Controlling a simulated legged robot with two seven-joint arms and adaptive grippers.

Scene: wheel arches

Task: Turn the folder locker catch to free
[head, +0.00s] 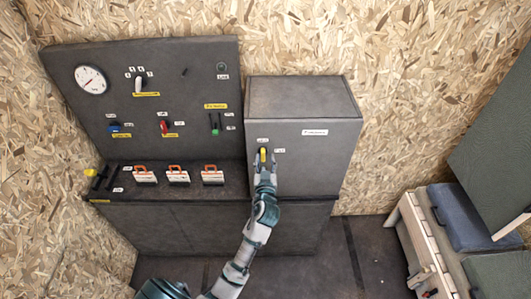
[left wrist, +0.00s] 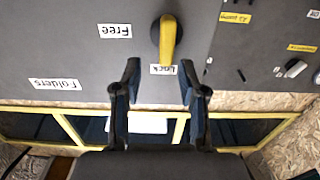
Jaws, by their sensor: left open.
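The folder locker (head: 300,110) is a dark grey box with a white label at its upper right. Its catch (head: 263,156) is a yellow handle on a dark round base, and it also shows in the left wrist view (left wrist: 168,42). In that upside-down view the handle points at the "Lock" label (left wrist: 163,69). The "Free" label (left wrist: 115,31) is off to the side. My left gripper (head: 264,172) is open at the catch. In the left wrist view its fingertips (left wrist: 160,75) stand either side of the handle's line, with no visible contact. My right gripper is not in view.
A control panel (head: 145,70) with gauge, knobs and switches stands left of the locker. Several orange-handled items (head: 178,175) sit on the ledge below it. A wooden bench (head: 415,240) with a blue cushion is at the right. Floor between is clear.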

